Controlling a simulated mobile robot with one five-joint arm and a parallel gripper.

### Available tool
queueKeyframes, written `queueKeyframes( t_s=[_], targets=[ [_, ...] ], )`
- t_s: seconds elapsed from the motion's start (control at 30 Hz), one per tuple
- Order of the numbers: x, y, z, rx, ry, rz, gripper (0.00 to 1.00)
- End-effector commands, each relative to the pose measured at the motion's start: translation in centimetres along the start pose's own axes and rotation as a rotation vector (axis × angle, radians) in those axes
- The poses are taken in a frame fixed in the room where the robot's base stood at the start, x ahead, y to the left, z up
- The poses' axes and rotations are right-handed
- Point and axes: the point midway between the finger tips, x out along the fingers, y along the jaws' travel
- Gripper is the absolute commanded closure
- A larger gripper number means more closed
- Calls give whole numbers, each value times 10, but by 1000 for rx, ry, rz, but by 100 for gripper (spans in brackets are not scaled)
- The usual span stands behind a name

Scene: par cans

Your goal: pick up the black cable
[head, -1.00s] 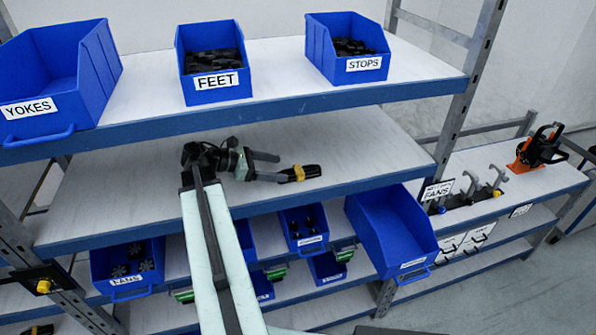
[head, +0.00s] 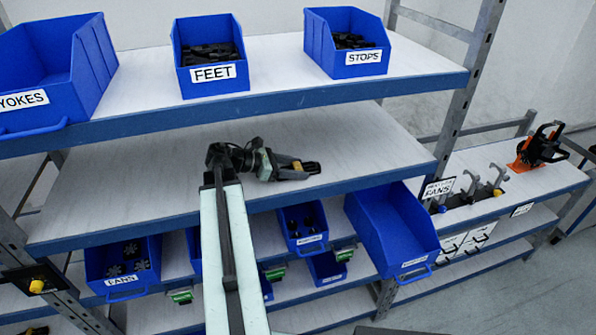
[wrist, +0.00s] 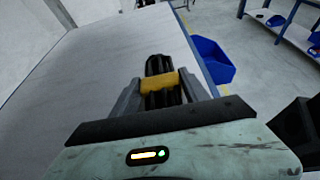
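The black cable (head: 312,168), a short dark bundle with a yellow band, lies on the middle shelf (head: 120,200) near its front edge. It also shows in the wrist view (wrist: 158,66), pointing away from me, with its yellow band (wrist: 160,83) across it. The near end of the cable is hidden by the gripper body. The cable appears still at shelf level.
The upper shelf holds blue bins: yokes (head: 95,60), feet (head: 205,85) and stops (head: 320,55). Below hang several bins, with an empty large blue bin (head: 385,225) at the right. A steel post (head: 465,90) stands right of the shelf. The middle shelf is otherwise clear.

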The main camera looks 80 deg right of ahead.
Motion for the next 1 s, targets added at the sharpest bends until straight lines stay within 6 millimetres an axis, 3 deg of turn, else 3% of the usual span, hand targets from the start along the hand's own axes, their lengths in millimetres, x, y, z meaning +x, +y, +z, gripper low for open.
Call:
queueKeyframes(
  t_s=[0.03,0.17,0.53,0.87,0.9,1.0],
  targets=[
    [0,0,0,0,0,0,64],
    [0,0,0,1,0,-1,100],
    [-2,0,6,1,-1,-1,100],
    [-17,0,41,1,-1,-2,100],
    [-24,1,30,0,-1,2,100],
    [-45,1,20,0,-1,3,100]
  ],
)
